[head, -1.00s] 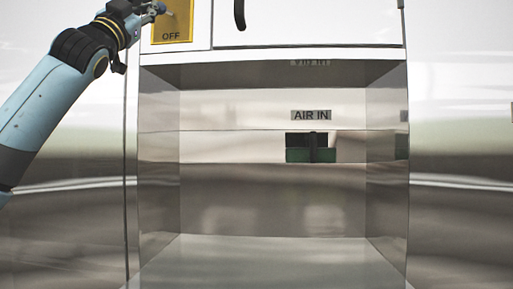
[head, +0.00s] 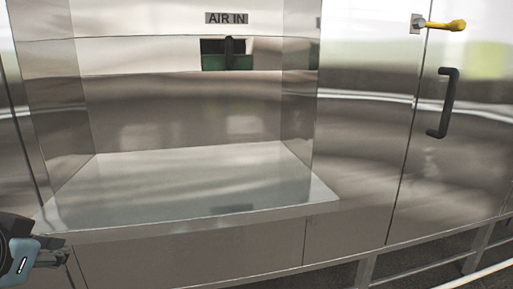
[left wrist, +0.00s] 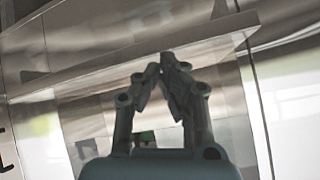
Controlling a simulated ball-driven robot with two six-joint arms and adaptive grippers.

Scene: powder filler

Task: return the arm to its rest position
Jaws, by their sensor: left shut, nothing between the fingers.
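My left gripper (head: 58,255) shows at the lower left edge of the head view, with only part of my left arm in the picture. It is in front of the steel machine, just below the front edge of its recessed shelf (head: 200,180). In the left wrist view the fingers of this gripper (left wrist: 168,62) come together at the tips and hold nothing. My right gripper is in neither view.
Inside the recess is a dark opening (head: 212,62) under an AIR IN label (head: 227,18). To the right is a door with a black handle (head: 445,103) and a yellow lever (head: 445,25). A steel rail (head: 340,262) runs along the lower right.

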